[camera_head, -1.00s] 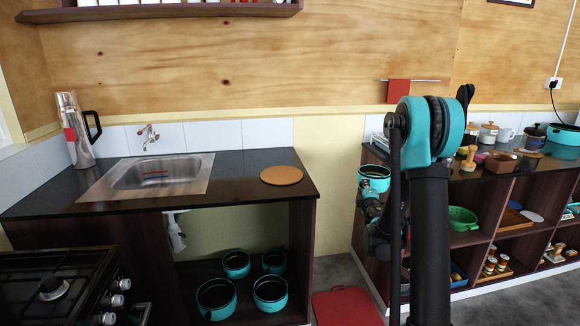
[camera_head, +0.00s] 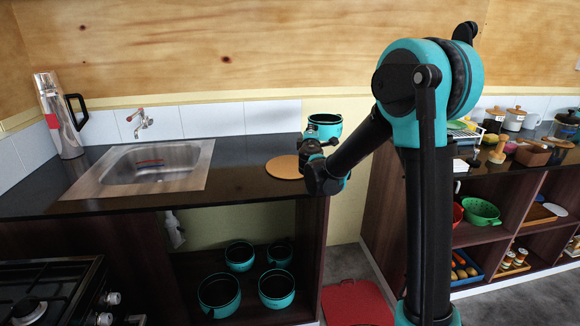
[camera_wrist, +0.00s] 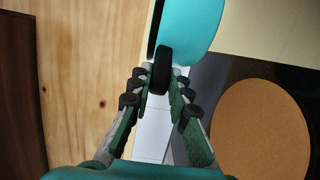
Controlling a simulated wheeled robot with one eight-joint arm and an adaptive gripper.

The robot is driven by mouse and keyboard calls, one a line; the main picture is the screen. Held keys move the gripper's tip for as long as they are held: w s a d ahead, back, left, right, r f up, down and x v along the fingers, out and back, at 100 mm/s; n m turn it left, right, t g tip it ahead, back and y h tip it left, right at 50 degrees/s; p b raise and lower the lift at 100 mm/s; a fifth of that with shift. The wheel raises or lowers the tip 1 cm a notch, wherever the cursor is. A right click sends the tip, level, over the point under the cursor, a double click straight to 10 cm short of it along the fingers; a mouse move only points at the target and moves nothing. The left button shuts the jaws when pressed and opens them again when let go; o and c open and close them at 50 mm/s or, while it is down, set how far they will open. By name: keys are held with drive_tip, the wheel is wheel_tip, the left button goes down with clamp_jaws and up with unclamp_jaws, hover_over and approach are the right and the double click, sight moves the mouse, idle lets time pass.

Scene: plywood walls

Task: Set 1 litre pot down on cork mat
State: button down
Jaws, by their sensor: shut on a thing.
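The 1 litre pot (camera_head: 325,125) is teal with a dark rim. It hangs upright in the air, above and to the right of the cork mat, by the counter's right end. In the wrist view its teal side (camera_wrist: 192,30) shows at the top. My gripper (camera_head: 312,146) is shut on the pot's dark handle (camera_wrist: 161,68). The round tan cork mat (camera_head: 284,167) lies flat and bare on the black counter, partly hidden by my arm. It also shows at the right of the wrist view (camera_wrist: 260,130).
A steel sink (camera_head: 150,165) with a tap (camera_head: 141,122) is left of the mat. A tall flask (camera_head: 60,115) stands at the far left. Several teal pots (camera_head: 219,292) sit under the counter. A red mat (camera_head: 352,302) lies on the floor. Shelves with crockery stand at the right.

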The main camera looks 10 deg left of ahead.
drive_tip(key=s+a+r, duration=0.9)
drive_tip(key=a+r, duration=0.1)
drive_tip(key=a, duration=0.3)
drive_tip(key=shift+y, duration=0.3)
drive_tip(key=f, duration=1.9)
drive_tip(key=shift+s+f, duration=0.3)
drive_tip(key=shift+f, duration=0.05)
drive_tip(key=c, duration=1.9)
unclamp_jaws()
drive_tip(key=shift+f, duration=0.15)
drive_tip(key=o, duration=0.5)
drive_tip(key=shift+c, duration=0.2)
